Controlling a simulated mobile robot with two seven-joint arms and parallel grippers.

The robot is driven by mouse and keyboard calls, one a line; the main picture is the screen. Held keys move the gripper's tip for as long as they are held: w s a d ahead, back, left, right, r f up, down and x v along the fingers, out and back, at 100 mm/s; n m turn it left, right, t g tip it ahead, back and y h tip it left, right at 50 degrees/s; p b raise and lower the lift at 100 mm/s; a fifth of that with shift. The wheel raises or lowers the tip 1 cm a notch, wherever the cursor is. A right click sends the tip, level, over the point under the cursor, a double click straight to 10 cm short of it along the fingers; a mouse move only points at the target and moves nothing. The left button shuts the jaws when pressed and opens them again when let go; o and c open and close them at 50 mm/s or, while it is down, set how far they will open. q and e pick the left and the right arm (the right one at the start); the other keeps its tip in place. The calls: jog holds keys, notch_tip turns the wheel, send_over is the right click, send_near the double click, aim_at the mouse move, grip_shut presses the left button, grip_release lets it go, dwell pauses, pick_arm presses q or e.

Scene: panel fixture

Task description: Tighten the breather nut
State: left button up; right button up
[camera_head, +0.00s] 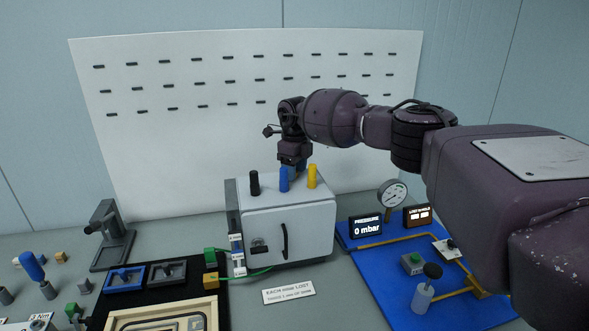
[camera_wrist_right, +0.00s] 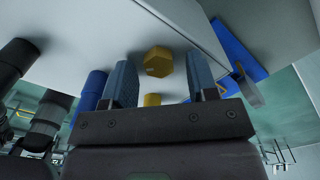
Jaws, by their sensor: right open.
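A yellow hexagonal piece (camera_wrist_right: 157,60), which looks like the breather nut, shows between the two blue fingers of my right gripper (camera_wrist_right: 162,77) in the right wrist view. The fingers are apart, with visible gaps on both sides of the piece. A second yellow piece (camera_wrist_right: 152,99) shows just below it. In the head view my right gripper (camera_head: 292,168) is over the top of the white cabinet (camera_head: 300,218), behind the blue post (camera_head: 284,180); its fingertips are largely hidden. The nut cannot be made out in the head view. My left gripper is not in view.
Black (camera_head: 254,183) and yellow (camera_head: 312,176) posts flank the blue one on the cabinet. A pressure gauge (camera_head: 392,194), a display reading 0 mbar (camera_head: 366,227) and a blue panel (camera_head: 385,290) are at right. Fixtures and loose parts lie at left.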

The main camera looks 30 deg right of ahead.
jog(key=shift+c, duration=0.3)
jog(key=c, duration=0.9)
jog(key=shift+o, duration=0.2)
jog(key=m+p, duration=0.2)
jog(key=m, duration=0.2)
jog(key=shift+a+r, duration=0.1)
jog(key=shift+r, duration=0.05)
jog(key=m+p, duration=0.1)
jog(key=m, duration=0.3)
jog(key=shift+p, duration=0.4)
jog(key=shift+m, duration=0.6)
jog(key=shift+a, duration=0.1)
